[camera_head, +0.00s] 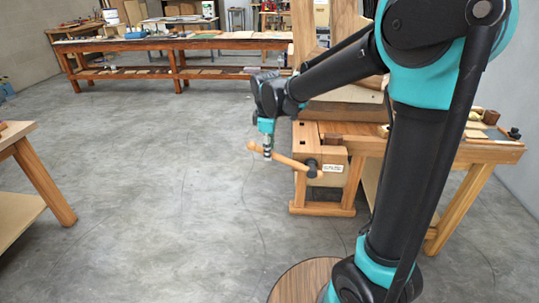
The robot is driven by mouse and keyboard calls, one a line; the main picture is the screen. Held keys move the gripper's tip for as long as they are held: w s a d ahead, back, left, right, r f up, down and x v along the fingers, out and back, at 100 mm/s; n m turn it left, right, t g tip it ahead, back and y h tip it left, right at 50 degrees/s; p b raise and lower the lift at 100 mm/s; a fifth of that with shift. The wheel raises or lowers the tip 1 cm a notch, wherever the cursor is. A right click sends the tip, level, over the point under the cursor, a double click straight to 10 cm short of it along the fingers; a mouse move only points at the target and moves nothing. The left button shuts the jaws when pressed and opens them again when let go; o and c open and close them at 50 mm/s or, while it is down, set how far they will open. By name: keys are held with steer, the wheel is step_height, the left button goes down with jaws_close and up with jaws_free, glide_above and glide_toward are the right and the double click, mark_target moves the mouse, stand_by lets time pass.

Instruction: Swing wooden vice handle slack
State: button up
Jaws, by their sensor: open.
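The wooden vice handle (290,161) is a light-brown bar with a rounded knob at its left end. It passes through the dark screw head (312,168) on the front of the wooden vice (328,170) and tilts down to the right. The vice is on the near left end of the workbench (365,142). My gripper (267,153) points down at the left half of the handle, between its knob and the screw head. It is open, with its fingers at the bar. Their contact with the bar is too small to tell.
My arm covers much of the bench on the right. Blocks and small tools (490,118) lie on the bench's right side. Another table (25,165) stands at the left edge. A long bench (170,45) runs along the back. The grey floor (150,190) between them is clear.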

steer(key=shift+w+f, duration=0.15)
steer(key=shift+f, duration=0.6)
steer(key=shift+w+f, duration=0.1)
steer(key=shift+f, duration=0.65)
jaws_close()
